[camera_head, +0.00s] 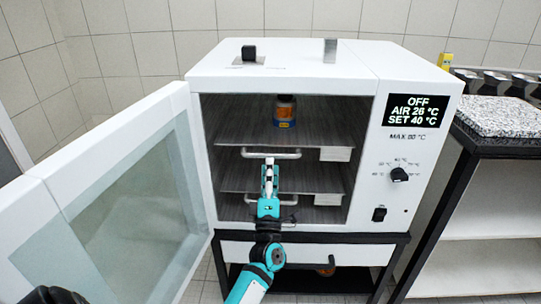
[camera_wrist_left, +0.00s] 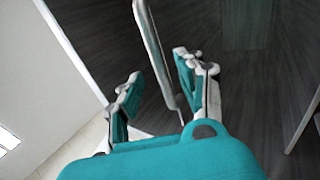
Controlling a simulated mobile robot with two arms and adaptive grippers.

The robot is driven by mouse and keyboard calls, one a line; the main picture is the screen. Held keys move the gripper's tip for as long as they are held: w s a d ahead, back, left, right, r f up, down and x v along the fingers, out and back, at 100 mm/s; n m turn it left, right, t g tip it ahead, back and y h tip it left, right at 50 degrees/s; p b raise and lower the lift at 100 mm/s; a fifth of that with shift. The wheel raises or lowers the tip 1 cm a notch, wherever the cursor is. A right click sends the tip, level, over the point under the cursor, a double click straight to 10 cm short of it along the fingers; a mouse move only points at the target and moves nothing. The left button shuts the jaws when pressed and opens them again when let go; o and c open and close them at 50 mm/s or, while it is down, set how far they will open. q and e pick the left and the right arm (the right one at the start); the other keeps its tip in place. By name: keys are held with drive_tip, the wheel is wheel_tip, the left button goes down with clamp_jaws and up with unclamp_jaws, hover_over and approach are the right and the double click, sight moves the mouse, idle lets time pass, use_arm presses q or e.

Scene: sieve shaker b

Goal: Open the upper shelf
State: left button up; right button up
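The upper shelf (camera_head: 238,132) is a dark grey plate inside the open white oven, with a pale bar handle (camera_head: 290,155) along its front edge. A dark bottle with an orange and blue label (camera_head: 285,111) stands on it. My left gripper (camera_head: 269,166) is in front of the oven, its fingertips at the upper shelf's handle. In the left wrist view the gripper (camera_wrist_left: 158,88) is open, and the pale handle bar (camera_wrist_left: 153,48) runs between its two fingers without being clamped.
A lower shelf (camera_head: 235,180) has its own handle, partly behind my left gripper. The oven's glass door (camera_head: 130,200) stands open at the left. The control panel (camera_head: 400,175) is on the right, beside a black-framed rack (camera_head: 490,190). A white drawer (camera_head: 365,254) lies below.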

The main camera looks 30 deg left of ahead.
sight(271, 156)
use_arm(q)
drive_tip(key=shift+x, duration=2.15)
drive_tip(key=shift+c, duration=0.3)
clamp_jaws()
